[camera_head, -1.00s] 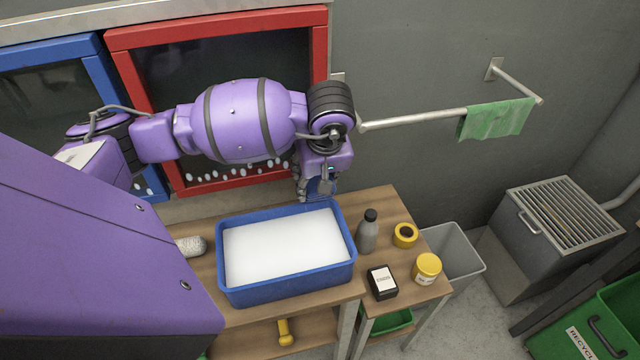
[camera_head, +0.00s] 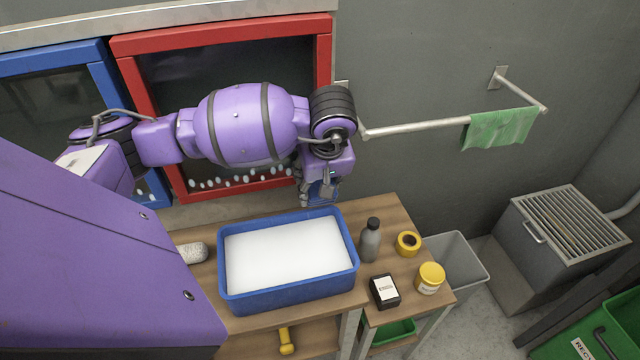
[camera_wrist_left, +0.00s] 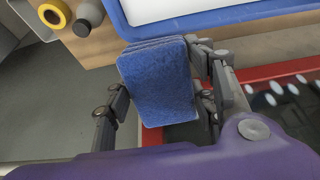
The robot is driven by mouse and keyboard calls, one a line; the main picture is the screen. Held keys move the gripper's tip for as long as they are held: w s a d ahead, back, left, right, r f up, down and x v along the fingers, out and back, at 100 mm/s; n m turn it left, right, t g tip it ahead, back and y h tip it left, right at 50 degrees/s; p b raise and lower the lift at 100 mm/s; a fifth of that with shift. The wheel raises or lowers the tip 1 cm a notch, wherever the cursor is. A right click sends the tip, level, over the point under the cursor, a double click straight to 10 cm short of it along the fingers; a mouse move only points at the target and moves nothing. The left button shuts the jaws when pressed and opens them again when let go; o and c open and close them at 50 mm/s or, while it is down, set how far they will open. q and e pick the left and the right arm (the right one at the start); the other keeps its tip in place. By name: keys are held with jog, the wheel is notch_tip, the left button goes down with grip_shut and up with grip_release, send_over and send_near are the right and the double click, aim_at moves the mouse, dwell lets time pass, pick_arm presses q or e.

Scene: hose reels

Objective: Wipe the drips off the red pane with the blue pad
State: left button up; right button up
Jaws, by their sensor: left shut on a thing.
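The red pane (camera_head: 324,60) is a dark panel in a red frame on the wall. White drips (camera_head: 225,178) lie along its lower edge, and some also show in the left wrist view (camera_wrist_left: 280,92). My left gripper (camera_head: 322,196) is at the pane's lower right corner, above the back of the bench. In the left wrist view, its fingers are shut on the blue pad (camera_wrist_left: 158,82). The pad is a flat, layered blue block. My left arm covers the middle of the pane. My right gripper is not in view.
A blue tub (camera_head: 288,295) of white foam stands on the wooden bench (camera_head: 385,208). A grey bottle (camera_head: 370,240), yellow tape roll (camera_head: 408,243), black box (camera_head: 384,291) and yellow jar (camera_head: 430,278) stand to its right. A rail holds a green towel (camera_head: 497,129).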

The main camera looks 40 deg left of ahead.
pick_arm(q)
jog(key=shift+a, duration=0.1)
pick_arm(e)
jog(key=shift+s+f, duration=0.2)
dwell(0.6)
pick_arm(q)
jog(key=s+a+p, duration=0.1)
jog(key=s+a, duration=0.6)
jog(key=s, duration=0.1)
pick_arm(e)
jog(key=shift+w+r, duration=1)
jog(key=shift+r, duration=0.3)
pick_arm(q)
jog(key=s+a+p, duration=0.3)
jog(key=s+a, duration=0.1)
jog(key=s, duration=0.1)
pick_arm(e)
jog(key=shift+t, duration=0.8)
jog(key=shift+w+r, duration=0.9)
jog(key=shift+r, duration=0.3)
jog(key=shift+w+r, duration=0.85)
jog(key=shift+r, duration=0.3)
